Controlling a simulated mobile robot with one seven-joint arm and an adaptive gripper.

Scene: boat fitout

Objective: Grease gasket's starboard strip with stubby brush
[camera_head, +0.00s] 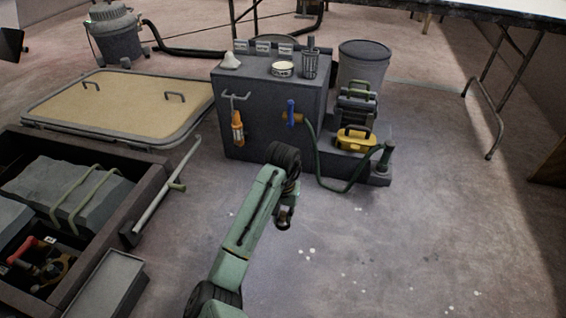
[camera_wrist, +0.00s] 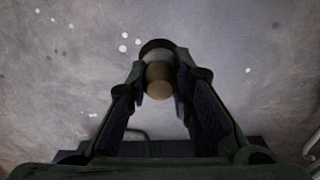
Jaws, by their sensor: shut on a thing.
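My gripper (camera_head: 285,212) hangs above the bare floor in front of the grey cabinet. In the wrist view its two fingers are closed on a short, thick round thing with a tan end, a pale band and a dark far end, which looks like the stubby brush (camera_wrist: 158,82). A round tin (camera_head: 283,69) with pale contents, possibly grease, stands on the cabinet top. A tan hatch panel with a grey rim (camera_head: 60,93) lies on the floor at left. I cannot clearly make out the gasket or its starboard strip.
An open dark-rimmed well (camera_head: 105,235) is at lower left.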

